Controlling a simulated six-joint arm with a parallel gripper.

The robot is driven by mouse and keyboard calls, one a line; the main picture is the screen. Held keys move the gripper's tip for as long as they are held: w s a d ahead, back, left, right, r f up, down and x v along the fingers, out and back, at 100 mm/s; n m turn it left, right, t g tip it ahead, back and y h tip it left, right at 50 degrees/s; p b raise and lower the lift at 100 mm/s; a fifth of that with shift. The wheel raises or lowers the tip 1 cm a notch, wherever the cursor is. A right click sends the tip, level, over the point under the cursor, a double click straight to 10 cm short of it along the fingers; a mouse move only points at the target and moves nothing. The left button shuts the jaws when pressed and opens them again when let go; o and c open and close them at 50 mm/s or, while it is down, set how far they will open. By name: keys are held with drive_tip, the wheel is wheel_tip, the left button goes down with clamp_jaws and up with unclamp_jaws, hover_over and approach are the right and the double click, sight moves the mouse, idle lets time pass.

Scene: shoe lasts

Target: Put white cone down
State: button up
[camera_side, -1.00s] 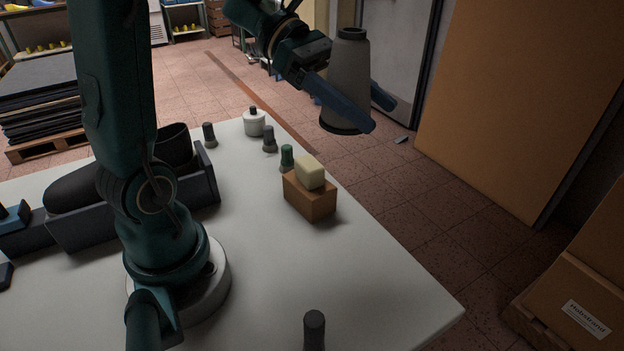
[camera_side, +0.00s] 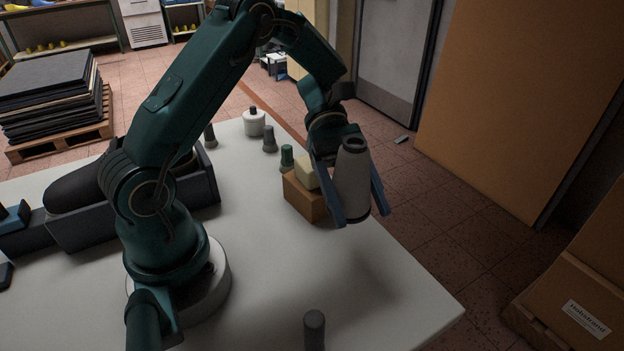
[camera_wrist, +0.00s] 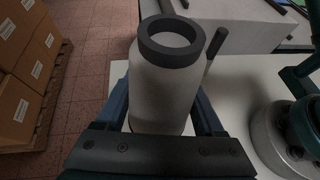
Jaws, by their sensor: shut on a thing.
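The white cone (camera_side: 352,182) looks greyish white, with a dark ring at its narrow top and a dark rim at its base. It is nearly upright, slightly tilted, in the side view. My gripper (camera_side: 355,212) is shut on it, with one blue finger on each side. The cone is above the right part of the white table (camera_side: 400,284), and a shadow falls on the table below it. In the wrist view the cone (camera_wrist: 163,90) stands between the fingers, its dark ring (camera_wrist: 172,38) facing the camera. The gripper hides part of its lower body.
A brown block (camera_side: 302,197) with a cream block (camera_side: 307,172) on it stands just left of the cone. Small pegs, one with a green top (camera_side: 287,157), and a white spool (camera_side: 254,122) stand behind. A dark peg (camera_side: 314,328) is at the front. The table between is clear.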

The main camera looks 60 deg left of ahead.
hover_over(380, 295)
wheel_tip(380, 295, down, 5)
drive_tip(key=shift+r, duration=0.1)
drive_tip(key=shift+f, duration=2)
drive_tip(key=shift+f, duration=0.15)
drive_tip(key=o, duration=1.6)
